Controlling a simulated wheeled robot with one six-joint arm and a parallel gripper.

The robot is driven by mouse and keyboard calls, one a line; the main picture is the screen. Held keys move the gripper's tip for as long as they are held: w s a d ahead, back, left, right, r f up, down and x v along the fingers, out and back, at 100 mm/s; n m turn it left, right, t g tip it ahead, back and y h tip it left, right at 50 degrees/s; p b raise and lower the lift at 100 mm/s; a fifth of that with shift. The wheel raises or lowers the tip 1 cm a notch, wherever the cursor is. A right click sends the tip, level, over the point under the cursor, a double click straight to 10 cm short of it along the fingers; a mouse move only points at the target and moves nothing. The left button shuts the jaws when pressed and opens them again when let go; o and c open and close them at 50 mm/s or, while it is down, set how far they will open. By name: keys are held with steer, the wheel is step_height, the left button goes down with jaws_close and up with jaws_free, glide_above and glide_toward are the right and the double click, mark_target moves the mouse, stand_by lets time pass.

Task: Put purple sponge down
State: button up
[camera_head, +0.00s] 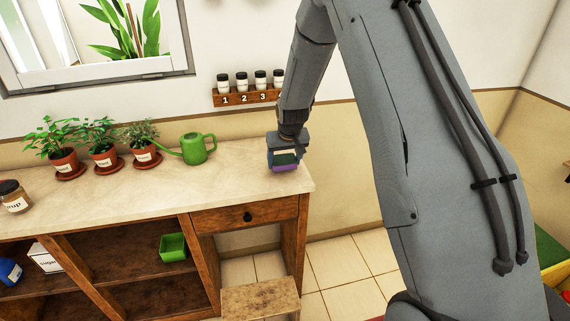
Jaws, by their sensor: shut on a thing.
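My gripper (285,158) points down over the right end of the counter (235,188). It is shut on the purple sponge (286,168), which has a dark green layer above the purple one. The sponge is low, close to the counter top near its right edge. I cannot tell whether it touches the surface. The gripper body hides part of the sponge.
A green watering can (197,149) stands left of my gripper, beside several potted plants (103,156). A numbered spice rack (246,97) hangs on the wall behind. The drawer (247,216) below is shut. The counter front between can and gripper is clear.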

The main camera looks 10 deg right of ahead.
steer(key=shift+d+f+p, duration=0.1)
steer(key=shift+f+p, duration=0.2)
steer(key=shift+f, duration=0.8)
steer(key=shift+f, duration=0.15)
steer(key=o, duration=1.1)
steer(key=shift+o, duration=0.2)
steer(key=shift+r, duration=0.3)
steer(key=b+v, duration=0.4)
steer(key=v, duration=0.8)
steer(key=s+g, duration=0.2)
steer(key=s, duration=2.8)
steer(key=shift+f+g, duration=0.2)
steer(key=shift+g, duration=0.2)
